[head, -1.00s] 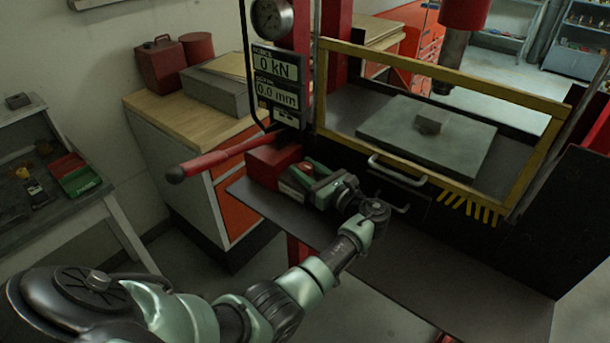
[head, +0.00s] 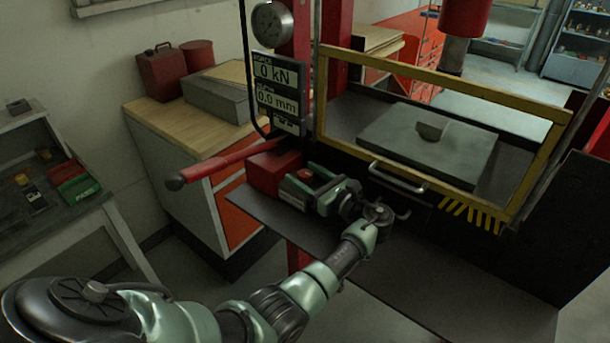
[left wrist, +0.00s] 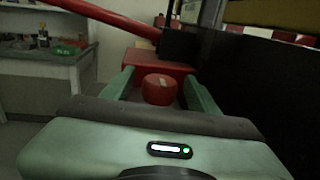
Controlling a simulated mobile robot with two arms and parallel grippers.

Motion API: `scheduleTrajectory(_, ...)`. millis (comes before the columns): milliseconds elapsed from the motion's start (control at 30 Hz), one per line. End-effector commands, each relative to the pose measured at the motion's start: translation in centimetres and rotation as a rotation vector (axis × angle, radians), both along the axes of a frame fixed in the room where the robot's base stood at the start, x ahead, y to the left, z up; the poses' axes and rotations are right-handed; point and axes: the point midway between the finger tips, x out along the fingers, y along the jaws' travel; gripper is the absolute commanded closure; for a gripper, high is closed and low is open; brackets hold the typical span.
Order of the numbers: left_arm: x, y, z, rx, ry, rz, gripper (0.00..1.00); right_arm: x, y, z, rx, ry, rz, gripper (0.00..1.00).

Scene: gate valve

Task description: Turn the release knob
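The release knob is a red round knob (left wrist: 158,89) in front of the red pump box (left wrist: 160,65), in the middle of the left wrist view. It also shows in the head view (head: 305,174). My left gripper (head: 304,183) has its green fingers spread on both sides of the knob. In the left wrist view a gap shows between the knob and each finger, so the gripper is open and not clamped on it. The knob's base is partly hidden. My right gripper is not in view.
A red lever with a dark grip (head: 215,163) sticks out left from the pump. The dark shelf (head: 440,285) is bare toward the front right. A wood-topped cabinet (head: 190,115) stands behind.

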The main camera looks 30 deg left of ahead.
Motion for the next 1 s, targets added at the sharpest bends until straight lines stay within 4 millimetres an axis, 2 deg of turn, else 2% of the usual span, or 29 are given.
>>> scheduleTrajectory(167, -0.3, -1.5, -0.3, -0.003, -0.001, -0.002, 0.41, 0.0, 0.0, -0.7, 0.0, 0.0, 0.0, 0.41)
scheduleTrajectory(400, -1.2, -5.6, -0.3, -0.002, -0.001, -0.002, 0.41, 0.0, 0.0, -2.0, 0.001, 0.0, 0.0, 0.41)
scheduleTrajectory(533, -1.5, -7.0, -0.2, -0.001, -0.002, -0.001, 0.41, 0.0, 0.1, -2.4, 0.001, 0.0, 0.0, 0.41)
scheduleTrajectory(700, -1.7, -7.6, 0.0, 0.0, -0.001, 0.0, 0.41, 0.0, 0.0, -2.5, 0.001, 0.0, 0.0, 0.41)
scheduleTrajectory(1000, -1.7, -7.6, 0.0, 0.0, 0.0, 0.0, 0.41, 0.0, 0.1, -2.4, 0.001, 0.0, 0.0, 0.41)
